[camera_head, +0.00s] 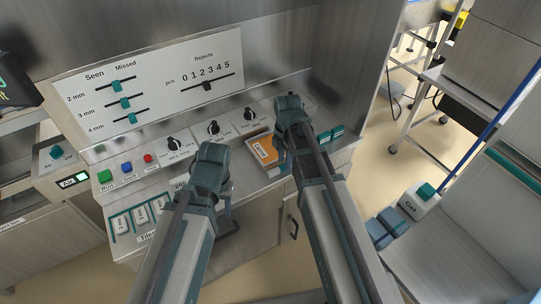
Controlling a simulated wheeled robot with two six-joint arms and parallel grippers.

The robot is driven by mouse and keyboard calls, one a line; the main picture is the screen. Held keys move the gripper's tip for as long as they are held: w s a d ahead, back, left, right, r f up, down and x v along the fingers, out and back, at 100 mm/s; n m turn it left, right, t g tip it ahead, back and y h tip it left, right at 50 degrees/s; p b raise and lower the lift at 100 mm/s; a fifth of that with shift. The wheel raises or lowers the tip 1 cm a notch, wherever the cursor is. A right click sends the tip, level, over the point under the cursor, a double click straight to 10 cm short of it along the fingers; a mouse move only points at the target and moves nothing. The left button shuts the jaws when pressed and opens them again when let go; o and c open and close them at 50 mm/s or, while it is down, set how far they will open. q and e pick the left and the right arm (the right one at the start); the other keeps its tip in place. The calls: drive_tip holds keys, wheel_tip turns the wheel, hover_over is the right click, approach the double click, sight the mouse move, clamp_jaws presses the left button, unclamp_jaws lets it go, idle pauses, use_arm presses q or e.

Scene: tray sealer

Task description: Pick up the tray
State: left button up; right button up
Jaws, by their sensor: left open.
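A small rectangular item with an orange top and a pale edge (261,150) lies on the metal counter; it may be the tray, but I cannot tell for sure. My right gripper (282,158) is at its right end, and the arm hides part of that end. I cannot tell whether the fingers touch it or how far apart they are. My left gripper (227,205) is open near the counter's front edge, to the lower left of the orange item. Nothing shows between its fingers.
A sloped panel (160,85) with sliders stands behind the counter, with dark knobs (213,128) and coloured buttons (127,167) before it. White rocker-like pieces (141,214) sit at front left. Floor shows between.

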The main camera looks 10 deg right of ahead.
wheel_tip(320, 180, down, 4)
drive_tip(key=b, duration=0.2)
drive_tip(key=shift+w+r+b, duration=0.1)
drive_tip(key=shift+r+b, duration=0.1)
drive_tip(key=shift+b, duration=0.15)
drive_tip(key=shift+r, duration=0.1)
clamp_jaws()
idle(0.9)
